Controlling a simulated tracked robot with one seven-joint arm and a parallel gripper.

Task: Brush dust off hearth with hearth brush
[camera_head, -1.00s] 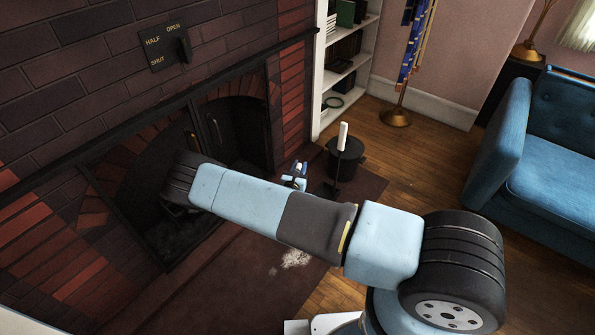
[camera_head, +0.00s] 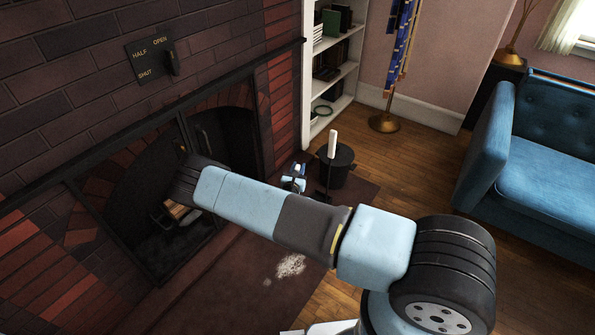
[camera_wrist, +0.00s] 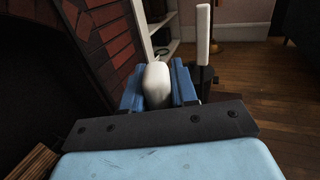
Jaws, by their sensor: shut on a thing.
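My gripper (camera_head: 293,178) is beyond my arm at the hearth's right end, left of the white-handled tool. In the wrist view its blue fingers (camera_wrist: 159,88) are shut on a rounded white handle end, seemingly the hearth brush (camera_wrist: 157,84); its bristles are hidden. Pale dust (camera_head: 291,265) lies in a patch on the dark red hearth (camera_head: 235,275), on the near side of my arm and well apart from the gripper. A small fainter fleck lies left of it.
A white-handled tool (camera_head: 332,145) stands upright by a black bucket (camera_head: 338,165), close right of my gripper; it also shows in the wrist view (camera_wrist: 203,38). The fireplace (camera_head: 150,190) holds logs (camera_head: 178,209). A bookshelf (camera_head: 345,72) and blue sofa (camera_head: 545,150) stand beyond open wood floor.

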